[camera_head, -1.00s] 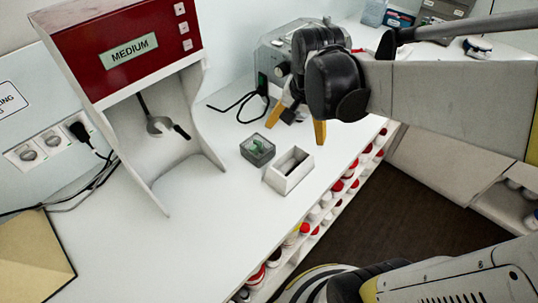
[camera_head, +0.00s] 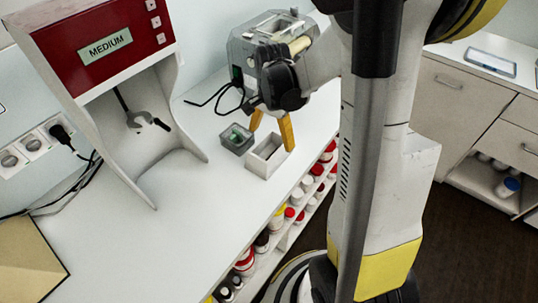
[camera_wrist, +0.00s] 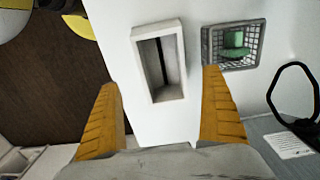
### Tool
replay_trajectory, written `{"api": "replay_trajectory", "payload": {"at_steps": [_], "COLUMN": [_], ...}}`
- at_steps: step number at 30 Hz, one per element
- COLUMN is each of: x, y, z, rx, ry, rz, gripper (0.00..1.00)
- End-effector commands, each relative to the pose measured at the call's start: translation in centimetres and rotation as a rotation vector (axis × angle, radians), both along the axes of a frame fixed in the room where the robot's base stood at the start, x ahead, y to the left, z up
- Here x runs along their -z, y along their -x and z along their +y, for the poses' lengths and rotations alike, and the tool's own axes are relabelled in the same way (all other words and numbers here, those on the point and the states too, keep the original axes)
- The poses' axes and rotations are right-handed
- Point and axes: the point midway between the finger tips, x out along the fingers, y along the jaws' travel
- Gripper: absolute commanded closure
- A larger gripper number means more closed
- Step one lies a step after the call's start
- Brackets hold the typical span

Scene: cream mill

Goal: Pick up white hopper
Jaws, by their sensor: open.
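The white hopper (camera_head: 256,165) is a small open rectangular box standing on the white counter near its front edge. In the wrist view the white hopper (camera_wrist: 179,87) lies ahead of and between my two yellow fingers, with a dark slot inside. My gripper (camera_head: 271,132) is open and empty, its fingertips just behind and above the hopper in the head view. My gripper also shows in the wrist view (camera_wrist: 160,105), fingers spread wide. I cannot tell whether a finger touches the hopper.
A grey mesh basket (camera_head: 229,147) with a green item stands close left of the hopper. The red-and-white machine (camera_head: 105,60) is further left, and a grey machine (camera_head: 245,50) is behind. Shelves of jars (camera_head: 300,195) run below the counter edge.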

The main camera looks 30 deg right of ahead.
Motion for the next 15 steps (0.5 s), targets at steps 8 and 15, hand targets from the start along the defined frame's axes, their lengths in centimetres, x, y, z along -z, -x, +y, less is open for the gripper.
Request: {"api": "replay_trajectory", "payload": {"at_steps": [8, 15], "x": [4.2, 4.2], "y": [-0.4, -0.4], "z": [0.4, 0.4], "rx": [-0.001, -0.001], "ry": [0.000, 0.000], "rz": [0.000, 0.000], "gripper": [0.05, 0.11]}}
